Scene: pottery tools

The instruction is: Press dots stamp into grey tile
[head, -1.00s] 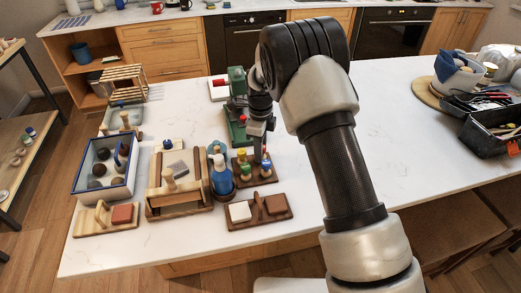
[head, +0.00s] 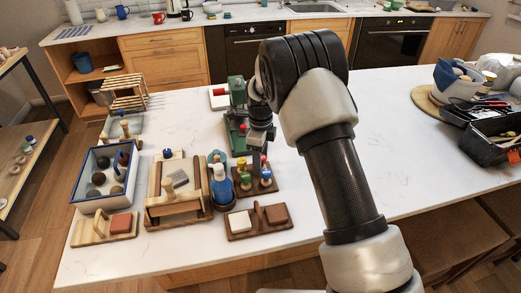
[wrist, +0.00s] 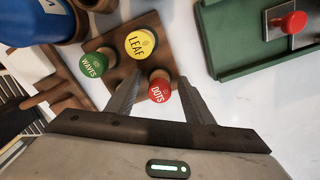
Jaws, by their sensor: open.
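The dots stamp has a red, labelled top (wrist: 159,90) and stands in a dark wooden rack (wrist: 120,82). My gripper (wrist: 161,80) is open, with one finger on each side of the red top; I cannot tell whether they touch it. In the head view my gripper (head: 257,155) points down over the rack and partly hides the stamps. The grey tile (head: 179,178) lies on a wooden board (head: 153,212) to the left of the rack.
A yellow leaf stamp (wrist: 140,43) and a green waves stamp (wrist: 99,65) stand close to the dots stamp. A blue bottle (head: 221,186) stands left of the rack. A green tool (head: 238,92) stands behind. The table's right middle is clear.

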